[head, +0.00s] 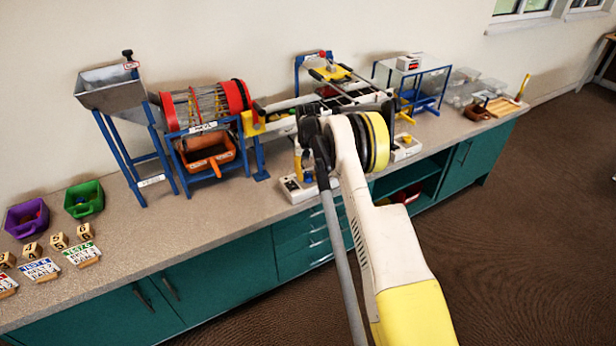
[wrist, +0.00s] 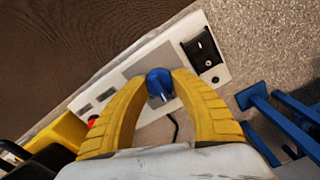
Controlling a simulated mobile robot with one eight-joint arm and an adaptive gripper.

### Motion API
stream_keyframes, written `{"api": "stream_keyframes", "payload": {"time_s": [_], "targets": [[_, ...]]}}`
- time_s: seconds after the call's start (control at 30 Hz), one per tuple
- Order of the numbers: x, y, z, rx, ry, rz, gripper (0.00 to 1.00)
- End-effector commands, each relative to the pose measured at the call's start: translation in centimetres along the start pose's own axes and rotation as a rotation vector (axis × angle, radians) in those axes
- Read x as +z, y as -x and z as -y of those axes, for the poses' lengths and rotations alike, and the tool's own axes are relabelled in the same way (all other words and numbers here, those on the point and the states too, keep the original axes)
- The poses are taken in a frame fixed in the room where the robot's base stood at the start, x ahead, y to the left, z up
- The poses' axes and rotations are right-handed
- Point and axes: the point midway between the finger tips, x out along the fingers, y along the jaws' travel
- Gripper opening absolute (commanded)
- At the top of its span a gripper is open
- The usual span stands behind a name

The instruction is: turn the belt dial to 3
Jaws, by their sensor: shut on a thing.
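In the wrist view a blue dial knob (wrist: 159,83) sits on a pale control box (wrist: 135,72). My gripper (wrist: 160,88) has its yellow fingers on both sides of the knob and is shut on it. The knob's pointer and any numbers around it are too small or covered to read.
The box also carries a black rocker switch (wrist: 202,50) and a red button (wrist: 92,121). Blue frame legs (wrist: 265,110) are close to my gripper.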

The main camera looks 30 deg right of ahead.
Motion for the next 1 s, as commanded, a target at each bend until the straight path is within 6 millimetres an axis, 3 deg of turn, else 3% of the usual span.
{"api": "stream_keyframes", "payload": {"time_s": [0.6, 1.0], "targets": [[0.01, -0.01, -0.01, 0.0, -0.577, 0.0, 0.0], [0.01, -0.01, -0.01, 0.0, -0.84, 0.0, 0.0]]}}
